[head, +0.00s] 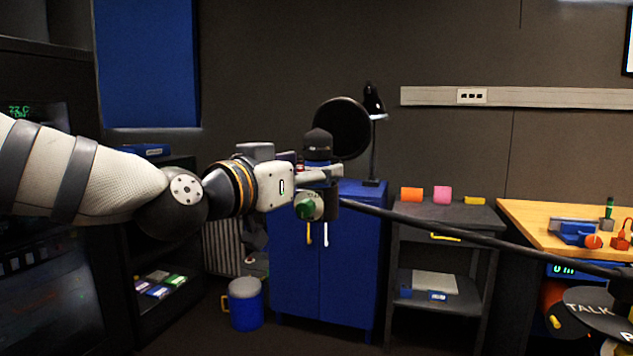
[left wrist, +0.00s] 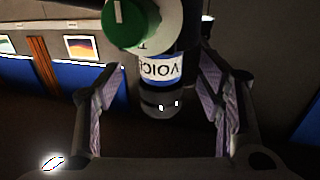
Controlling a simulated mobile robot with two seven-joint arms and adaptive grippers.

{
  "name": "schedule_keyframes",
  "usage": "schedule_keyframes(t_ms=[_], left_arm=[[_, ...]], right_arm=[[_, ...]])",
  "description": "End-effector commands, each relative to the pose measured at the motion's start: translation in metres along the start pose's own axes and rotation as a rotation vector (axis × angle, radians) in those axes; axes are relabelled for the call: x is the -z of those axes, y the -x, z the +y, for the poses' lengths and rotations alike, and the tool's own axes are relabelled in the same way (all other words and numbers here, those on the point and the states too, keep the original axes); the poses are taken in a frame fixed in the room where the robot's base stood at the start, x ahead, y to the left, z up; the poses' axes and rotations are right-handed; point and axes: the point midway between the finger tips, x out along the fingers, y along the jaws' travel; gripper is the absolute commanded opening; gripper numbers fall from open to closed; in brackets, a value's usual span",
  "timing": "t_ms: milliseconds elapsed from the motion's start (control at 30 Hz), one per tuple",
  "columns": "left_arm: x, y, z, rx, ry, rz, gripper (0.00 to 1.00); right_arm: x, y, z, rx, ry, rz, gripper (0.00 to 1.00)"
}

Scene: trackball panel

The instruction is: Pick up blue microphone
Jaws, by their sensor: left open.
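The blue microphone (head: 318,154) has a dark rounded top and shows just behind and above my left gripper's fingers in the head view. Its lower part is hidden there. In the left wrist view, the microphone (left wrist: 163,70) has a white "VOICE" label and a dark banded end, and it lies between the two spread fingers with gaps on both sides. My left gripper (head: 328,177) is open; its fingers also show in the left wrist view (left wrist: 160,105). A green knob on a pale disc (head: 306,208) is beside the microphone. My right gripper is not in view.
A dark boom arm (head: 450,231) runs from the right toward the knob. A round black screen (head: 342,128) and a lamp (head: 373,105) are behind. A blue cabinet (head: 345,260) stands below. A grey shelf (head: 445,215) and wooden desk (head: 540,220) are at right.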

Motion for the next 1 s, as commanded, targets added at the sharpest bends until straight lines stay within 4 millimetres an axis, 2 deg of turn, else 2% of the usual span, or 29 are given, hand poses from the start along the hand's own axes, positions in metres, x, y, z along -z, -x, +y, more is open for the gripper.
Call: schedule_keyframes(t_ms=[33,133,367,400,667,900,1000], left_arm=[[-0.005,-0.011,-0.002,0.000,0.002,-0.004,0.62],[-0.003,-0.025,-0.001,0.000,0.001,-0.003,0.62],[-0.001,-0.029,-0.001,0.000,0.001,-0.002,0.62],[-0.001,-0.029,-0.001,0.000,0.001,-0.002,0.60],[-0.002,-0.028,-0.001,0.000,0.001,-0.002,0.01],[0.000,-0.028,-0.001,0.000,0.000,0.000,0.00],[0.015,-0.028,-0.001,0.001,-0.003,0.004,0.00]], right_arm=[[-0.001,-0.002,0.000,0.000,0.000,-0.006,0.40],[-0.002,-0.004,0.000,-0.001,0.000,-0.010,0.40],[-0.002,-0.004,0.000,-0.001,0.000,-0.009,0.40],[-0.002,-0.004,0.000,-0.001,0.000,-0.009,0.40],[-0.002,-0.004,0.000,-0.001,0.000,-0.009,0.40],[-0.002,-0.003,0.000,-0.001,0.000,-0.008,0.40],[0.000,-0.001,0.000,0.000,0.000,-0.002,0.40]])
